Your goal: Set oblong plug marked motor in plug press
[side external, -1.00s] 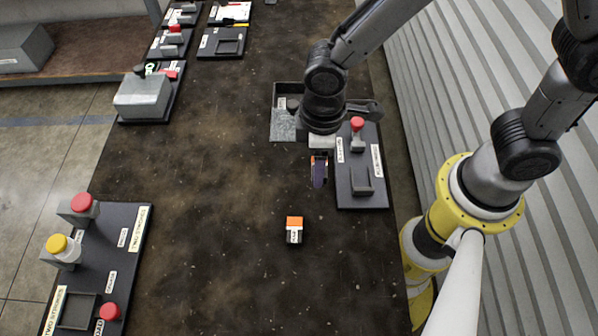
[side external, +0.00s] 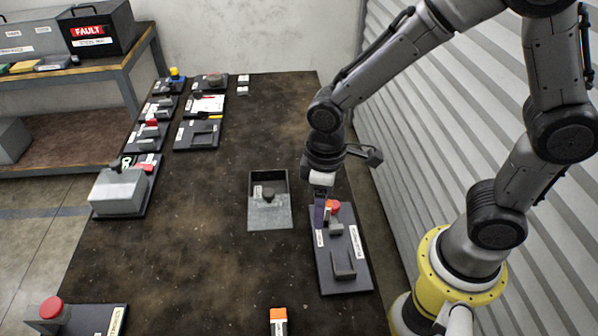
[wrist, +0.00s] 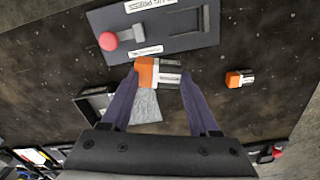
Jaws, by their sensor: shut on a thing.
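My gripper (side external: 320,212) is shut on an oblong plug with an orange end (wrist: 147,72) and a grey, pale-labelled end. The plug lies crosswise between the purple fingers in the wrist view (wrist: 160,80); its label is too small to read. The plug press is a dark plate (wrist: 192,48) with a red knob, a small grey block and a raised U-shaped bracket. It also shows in the side view (side external: 345,283). My gripper is above the table by the plate's far left, red-knob end. The fingers partly hide the plug in the side view.
Another orange and white block (side external: 279,322) stands on the open table; it also shows in the wrist view (wrist: 233,78). An open dark tray with a grey slab (side external: 270,217) is left of the press. Several button plates and a grey box (side external: 118,193) line the left edge.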

